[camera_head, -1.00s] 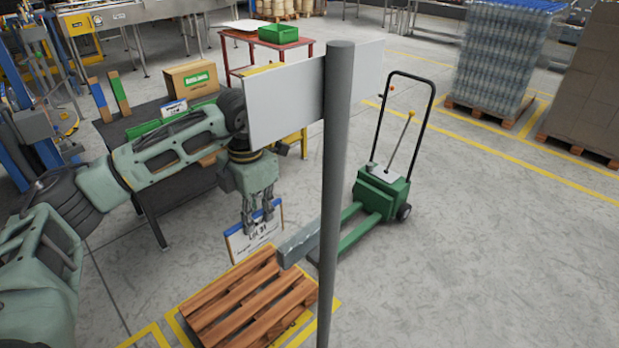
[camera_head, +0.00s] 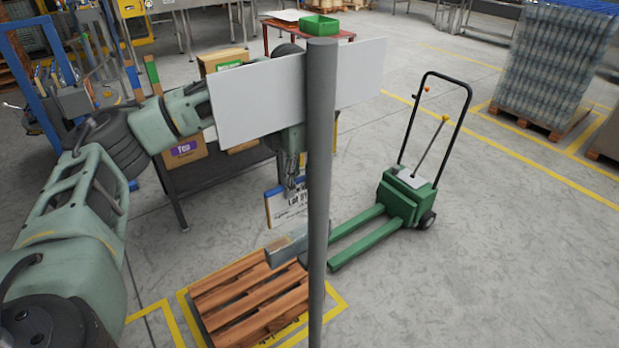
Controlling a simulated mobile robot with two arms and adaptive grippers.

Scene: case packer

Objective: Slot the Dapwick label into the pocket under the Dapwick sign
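My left gripper (camera_head: 291,186) is shut on a label card (camera_head: 288,208) with a blue edge and dark "Lot" lettering. The label hangs upright just left of the grey post (camera_head: 321,190), which hides its right part. A white sign board (camera_head: 255,98) is fixed on the post and shows only a blank side. It covers part of my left wrist. A grey metal holder (camera_head: 288,247) sits low on the post, below the label and apart from it; I cannot tell whether it is the pocket. The Dapwick name is not readable. My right gripper is not in view.
A wooden pallet (camera_head: 250,300) lies on the floor below, inside yellow lines. A green pallet truck (camera_head: 405,200) stands right of the post. A dark table (camera_head: 215,175) with boxes stands behind my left arm.

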